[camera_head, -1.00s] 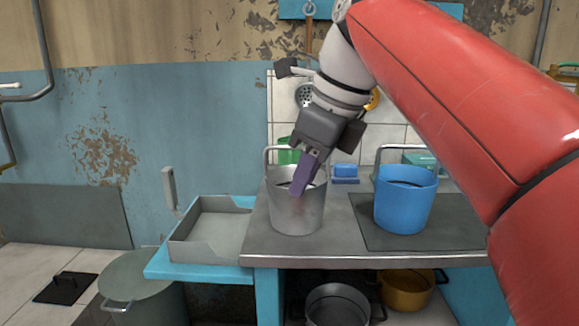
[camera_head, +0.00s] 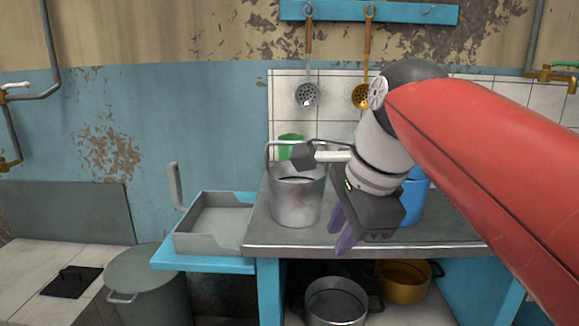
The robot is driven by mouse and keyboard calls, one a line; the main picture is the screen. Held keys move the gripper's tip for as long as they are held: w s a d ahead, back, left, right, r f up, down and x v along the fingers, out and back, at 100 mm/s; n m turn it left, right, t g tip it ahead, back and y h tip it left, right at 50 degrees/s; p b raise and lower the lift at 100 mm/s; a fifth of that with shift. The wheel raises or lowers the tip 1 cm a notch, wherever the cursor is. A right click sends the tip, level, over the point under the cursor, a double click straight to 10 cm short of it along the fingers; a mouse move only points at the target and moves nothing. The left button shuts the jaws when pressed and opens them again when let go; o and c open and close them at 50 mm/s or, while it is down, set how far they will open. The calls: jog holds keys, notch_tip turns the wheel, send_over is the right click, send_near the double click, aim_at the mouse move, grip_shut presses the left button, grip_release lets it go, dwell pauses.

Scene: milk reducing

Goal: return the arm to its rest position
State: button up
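My gripper (camera_head: 342,236) hangs in front of the counter's front edge, right of the grey metal pot, with its purple fingers pointing down. The fingers look slightly apart and nothing shows between them. My red arm comes in from the right. The grey metal pot (camera_head: 297,203) stands upright on the counter, apart from my gripper. The blue pot (camera_head: 412,196) is mostly hidden behind my gripper and arm.
The metal counter (camera_head: 266,236) has a grey tray (camera_head: 213,244) at its left. Below are a metal pot (camera_head: 335,304) and a brass pot (camera_head: 404,287). Two skimmers (camera_head: 306,95) hang from a blue rail (camera_head: 400,14). A lidded pot (camera_head: 146,285) stands lower left.

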jog(key=s+d+f+n, duration=0.2)
jog(key=s+f+n, duration=0.1)
jog(key=f+n, duration=0.2)
jog(key=s+d+f+n+t+h, duration=0.1)
jog(key=s+d+f+n, duration=0.2)
jog(key=f+n, duration=0.2)
jog(key=s+d+f+n+h, duration=0.1)
jog(key=s+d+f+n, duration=0.2)
jog(key=f, duration=0.6)
jog(key=shift+s+f+n+t, duration=0.3)
jog(key=shift+f+n, duration=0.05)
jog(key=shift+n, duration=0.65)
